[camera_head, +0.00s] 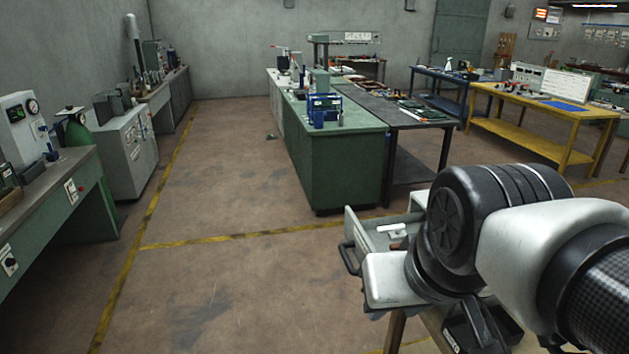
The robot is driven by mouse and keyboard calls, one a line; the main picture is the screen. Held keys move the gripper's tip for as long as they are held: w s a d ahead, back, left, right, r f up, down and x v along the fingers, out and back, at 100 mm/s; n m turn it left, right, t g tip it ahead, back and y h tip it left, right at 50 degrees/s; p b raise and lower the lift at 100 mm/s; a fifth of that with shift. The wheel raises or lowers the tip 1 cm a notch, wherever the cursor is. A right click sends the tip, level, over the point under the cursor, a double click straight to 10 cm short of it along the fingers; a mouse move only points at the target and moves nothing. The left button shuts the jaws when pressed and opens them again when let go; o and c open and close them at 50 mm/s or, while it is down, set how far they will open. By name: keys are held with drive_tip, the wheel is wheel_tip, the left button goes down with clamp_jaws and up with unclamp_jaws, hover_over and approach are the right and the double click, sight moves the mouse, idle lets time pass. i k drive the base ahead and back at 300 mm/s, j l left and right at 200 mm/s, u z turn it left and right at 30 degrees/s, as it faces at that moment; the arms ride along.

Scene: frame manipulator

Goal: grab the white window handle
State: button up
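A small white piece (391,229) lies in an open grey tray or drawer (352,222) at the lower right of the head view. It may be the white window handle, but it is too small to be sure. My arm reaches in from the right edge, and its dark wrist joint is beside and in front of the tray. A white rounded block (392,279) under the wrist looks like the body of my gripper. Its fingers cannot be made out, so I cannot tell whether it is open or holds anything. The arm hides the tray's right part.
A green workbench (345,165) and a dark table (385,105) stand beyond the tray. A yellow table (540,145) is at the right back. A bench (75,190) and a grey cabinet (125,155) line the left. The floor (230,210) between them is clear.

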sight(397, 231)
drive_tip(key=i+j, duration=0.2)
drive_tip(key=i, duration=0.25)
drive_tip(key=i+j, duration=0.15)
drive_tip(key=i, duration=0.35)
drive_tip(key=i+j, duration=0.2)
drive_tip(key=i, duration=0.25)
drive_tip(key=i+j+z, duration=0.3)
drive_tip(key=i, duration=0.2)
drive_tip(key=i+j+z, duration=0.3)
drive_tip(key=z, duration=0.4)
drive_tip(key=i+j+z, duration=0.1)
drive_tip(key=z, duration=0.7)
drive_tip(key=j+z, duration=0.15)
drive_tip(key=z, duration=0.25)
drive_tip(key=i, duration=0.05)
